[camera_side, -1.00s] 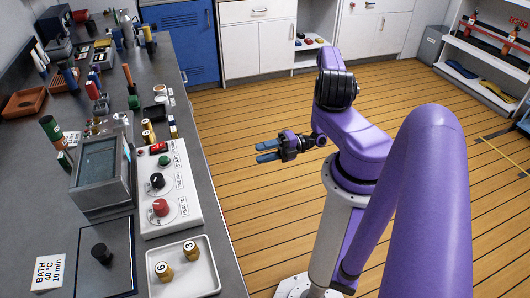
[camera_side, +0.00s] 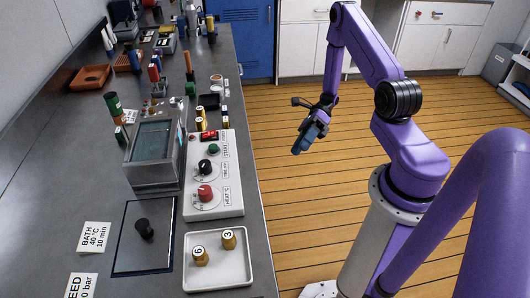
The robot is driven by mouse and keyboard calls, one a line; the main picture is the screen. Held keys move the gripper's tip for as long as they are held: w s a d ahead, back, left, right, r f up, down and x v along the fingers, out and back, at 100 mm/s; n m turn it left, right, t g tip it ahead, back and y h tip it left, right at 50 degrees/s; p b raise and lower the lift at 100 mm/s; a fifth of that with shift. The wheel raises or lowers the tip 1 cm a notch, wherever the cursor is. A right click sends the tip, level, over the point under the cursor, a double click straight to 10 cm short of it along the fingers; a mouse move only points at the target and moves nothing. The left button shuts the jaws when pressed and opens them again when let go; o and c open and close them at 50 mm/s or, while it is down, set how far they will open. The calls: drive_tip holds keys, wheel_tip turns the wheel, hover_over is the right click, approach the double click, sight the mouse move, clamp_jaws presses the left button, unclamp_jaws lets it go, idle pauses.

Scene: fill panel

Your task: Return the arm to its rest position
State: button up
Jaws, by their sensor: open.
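My gripper (camera_side: 308,140) hangs over the wooden floor, to the right of the bench (camera_side: 257,190) and clear of it. Its blue fingers point down and toward the bench side. They look close together from this angle, and I see nothing held between them. My purple arm is raised and bent, with the forearm reaching down to the gripper.
On the bench are a white control panel (camera_side: 228,183) with knobs, a metal bath box (camera_side: 153,155), and a white tray (camera_side: 190,272) holding brass pieces marked 6 and 3. A dark plate (camera_side: 130,255) with a black knob lies left of the tray. Open floor surrounds the gripper.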

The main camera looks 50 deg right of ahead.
drive_tip(key=s+a+r+m+h, duration=0.7)
drive_tip(key=r+m, duration=0.2)
drive_tip(key=m, duration=0.6)
drive_tip(key=s+a+r+m+t+h, duration=0.1)
drive_tip(key=s+a+r+m+h, duration=0.6)
drive_tip(key=m, duration=0.9)
wheel_tip(320, 180, up, 3)
drive_tip(key=shift+f+t+h, duration=0.2)
drive_tip(key=shift+t+h, duration=0.1)
